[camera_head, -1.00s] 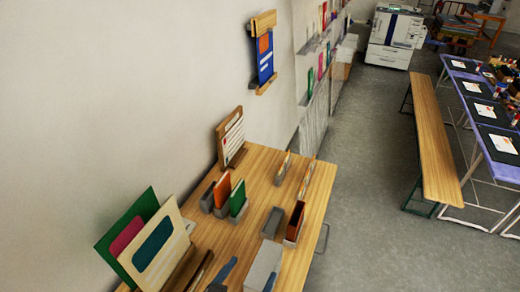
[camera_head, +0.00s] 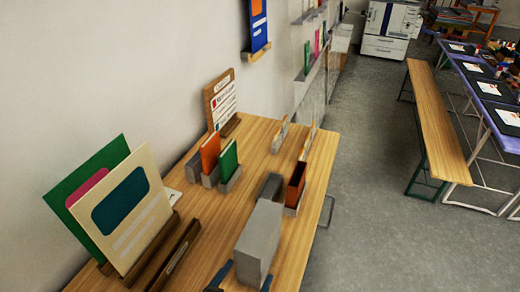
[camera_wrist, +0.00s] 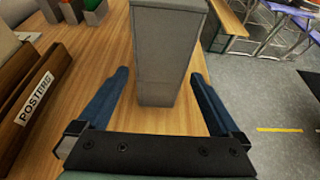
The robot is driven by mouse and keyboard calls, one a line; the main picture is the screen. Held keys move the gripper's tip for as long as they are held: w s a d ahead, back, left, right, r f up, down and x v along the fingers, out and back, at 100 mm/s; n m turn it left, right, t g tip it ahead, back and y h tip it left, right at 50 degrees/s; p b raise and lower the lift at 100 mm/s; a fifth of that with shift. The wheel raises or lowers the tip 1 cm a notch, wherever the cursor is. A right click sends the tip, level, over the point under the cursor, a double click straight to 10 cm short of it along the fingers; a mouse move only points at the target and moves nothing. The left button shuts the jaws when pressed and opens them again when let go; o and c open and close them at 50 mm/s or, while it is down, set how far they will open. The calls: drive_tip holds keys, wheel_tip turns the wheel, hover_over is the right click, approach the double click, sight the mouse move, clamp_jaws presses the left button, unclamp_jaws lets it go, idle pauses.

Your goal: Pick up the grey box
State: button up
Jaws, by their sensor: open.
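The grey box (camera_head: 258,243) is a tall plain block standing upright near the front of the wooden table. It also fills the upper middle of the wrist view (camera_wrist: 168,55). My gripper (camera_wrist: 160,76) is open, with one blue finger on each side of the box and a gap showing beside each finger low down. In the head view, only parts of the blue fingers (camera_head: 243,279) show at the bottom edge, on both sides of the box.
A wooden holder labelled "POSTERS" (camera_wrist: 38,97) stands left of my gripper. Large green and cream boards (camera_head: 137,212) stand behind it. Small grey holders with orange (camera_head: 210,153) and green cards (camera_head: 229,160) stand farther back. A low grey tray (camera_head: 271,187) sits just beyond the box.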

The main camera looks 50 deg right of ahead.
drive_tip(key=x, duration=0.7)
drive_tip(key=shift+w+d+f+p, duration=0.15)
drive_tip(key=shift+d+f+p, duration=0.05)
drive_tip(key=shift+f+p, duration=0.15)
drive_tip(key=c, duration=1.4)
drive_tip(key=shift+r, duration=0.2)
drive_tip(key=shift+c, duration=0.6)
